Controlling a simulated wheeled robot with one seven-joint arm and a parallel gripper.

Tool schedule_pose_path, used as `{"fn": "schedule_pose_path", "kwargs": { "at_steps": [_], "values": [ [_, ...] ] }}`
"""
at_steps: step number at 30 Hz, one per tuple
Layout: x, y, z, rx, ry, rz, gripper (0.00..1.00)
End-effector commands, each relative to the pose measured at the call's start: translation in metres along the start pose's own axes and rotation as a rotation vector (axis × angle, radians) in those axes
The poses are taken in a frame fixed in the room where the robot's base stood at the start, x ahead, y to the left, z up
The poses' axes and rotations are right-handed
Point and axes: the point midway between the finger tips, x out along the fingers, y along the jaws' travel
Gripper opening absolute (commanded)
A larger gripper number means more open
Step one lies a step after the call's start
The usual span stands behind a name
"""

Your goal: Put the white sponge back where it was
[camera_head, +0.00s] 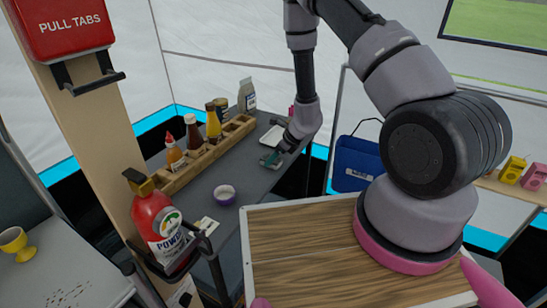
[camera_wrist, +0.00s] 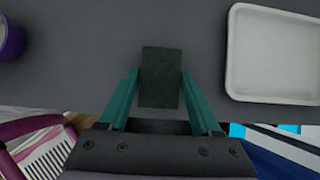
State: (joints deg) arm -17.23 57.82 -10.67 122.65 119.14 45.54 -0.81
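My gripper (camera_wrist: 160,76) has teal fingers that meet the two sides of a dark grey-green block (camera_wrist: 160,92) in the wrist view. The block looks like a sponge seen from above, but no white face shows there. No clearly white sponge is in view. A white tray (camera_wrist: 237,55) lies to the right of my gripper in the wrist view.
A wooden rack (camera_head: 208,156) with several bottles runs along the counter's back. A purple-rimmed bowl (camera_head: 225,195) stands left of my gripper; it also shows in the wrist view (camera_wrist: 10,40). A blue container (camera_head: 355,163) is beyond the counter's right end. The grey counter (camera_head: 237,172) between bowl and gripper is clear.

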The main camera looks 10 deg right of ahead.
Motion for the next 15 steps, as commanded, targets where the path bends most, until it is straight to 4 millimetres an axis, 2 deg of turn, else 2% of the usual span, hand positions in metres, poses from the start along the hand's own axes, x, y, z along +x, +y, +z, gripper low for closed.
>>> {"fn": "schedule_pose_path", "kwargs": {
  "at_steps": [2,11,15],
  "values": [
    [0.000,0.000,0.000,0.000,0.000,0.000,0.91],
    [-0.001,0.000,0.001,0.000,0.000,0.000,0.91],
    [-0.012,-0.001,0.003,0.000,-0.001,-0.001,0.91]
  ]
}}
